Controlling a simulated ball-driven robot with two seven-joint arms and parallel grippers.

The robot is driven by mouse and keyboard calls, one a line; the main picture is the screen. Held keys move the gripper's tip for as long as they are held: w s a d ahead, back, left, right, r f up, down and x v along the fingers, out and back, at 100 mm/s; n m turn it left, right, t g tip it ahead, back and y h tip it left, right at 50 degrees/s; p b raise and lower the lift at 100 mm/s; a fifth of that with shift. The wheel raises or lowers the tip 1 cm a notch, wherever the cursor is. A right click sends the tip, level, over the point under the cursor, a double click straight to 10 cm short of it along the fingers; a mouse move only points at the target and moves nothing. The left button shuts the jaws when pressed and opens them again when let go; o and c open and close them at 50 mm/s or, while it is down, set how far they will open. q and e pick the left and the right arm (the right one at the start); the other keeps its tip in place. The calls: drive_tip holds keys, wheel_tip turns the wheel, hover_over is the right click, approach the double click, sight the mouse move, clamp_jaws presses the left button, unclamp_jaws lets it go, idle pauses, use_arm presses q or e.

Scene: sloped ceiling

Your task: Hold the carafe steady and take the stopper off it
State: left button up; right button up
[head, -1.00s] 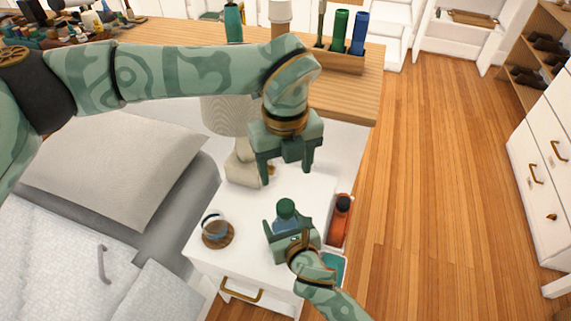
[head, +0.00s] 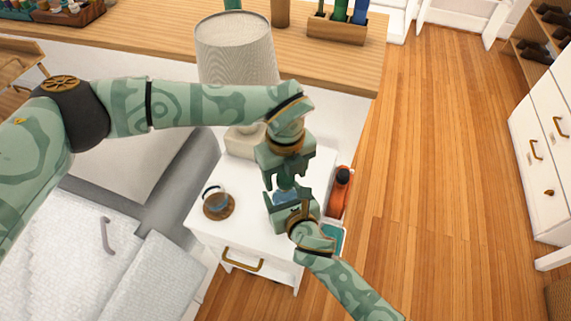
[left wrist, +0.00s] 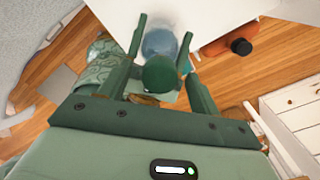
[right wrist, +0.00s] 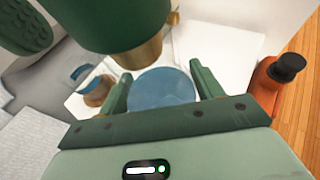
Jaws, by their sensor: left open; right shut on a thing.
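The blue carafe (head: 284,198) stands on the white nightstand (head: 245,228); it also shows in the right wrist view (right wrist: 162,88). My right gripper (head: 289,208) is shut on the carafe's body, one finger on each side. The green rounded stopper (left wrist: 160,75) is at the carafe's top; it also shows in the head view (head: 286,182). My left gripper (left wrist: 167,72) is above, pointing down, open with its fingers either side of the stopper. It looks apart from the stopper. The stopper's lower edge is hidden in the left wrist view.
An orange bottle (head: 340,190) is close on the right, with a teal item (head: 335,236) in front. A lamp (head: 237,50) stands behind my left arm.

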use_arm(q)
drive_tip(key=c, duration=1.2)
drive_tip(key=shift+r, duration=0.2)
drive_tip(key=shift+r, duration=0.95)
drive_tip(key=shift+r, duration=0.1)
drive_tip(key=shift+r, duration=1.9)
use_arm(e)
drive_tip(key=o, duration=1.4)
drive_tip(key=shift+o, duration=0.2)
drive_tip(key=shift+s, duration=0.1)
